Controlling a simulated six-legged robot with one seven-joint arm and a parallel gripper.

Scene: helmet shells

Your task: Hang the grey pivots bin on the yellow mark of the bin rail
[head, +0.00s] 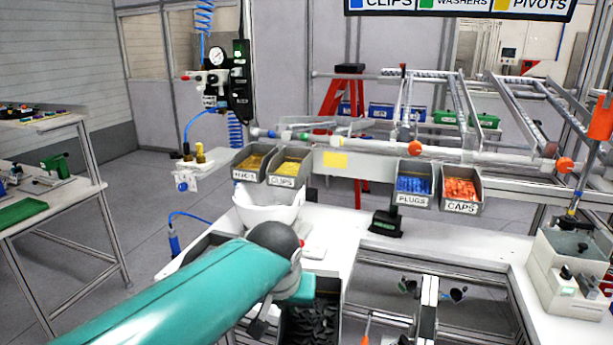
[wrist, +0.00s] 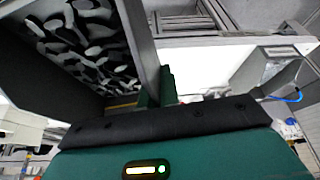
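The grey bin (head: 341,311) with dark parts in it is at the bottom middle of the head view, partly behind my arm. Its label is hidden. In the wrist view the bin (wrist: 142,40) fills the upper left, with black and pale parts inside. My gripper (head: 303,287) is at the bin's rim; in the wrist view its green fingers (wrist: 157,85) stand on both sides of the bin wall and appear shut on it. The yellow mark (head: 335,160) is on the bin rail (head: 375,156), in the gap between the clips and plugs bins, with nothing over it.
The clips bin (head: 288,168) and another bin (head: 250,163) hang left of the mark. The plugs bin (head: 414,184) and caps bin (head: 460,188) hang right. A white helmet shell (head: 268,207) sits on the bench below the rail. A dark device (head: 386,224) stands behind.

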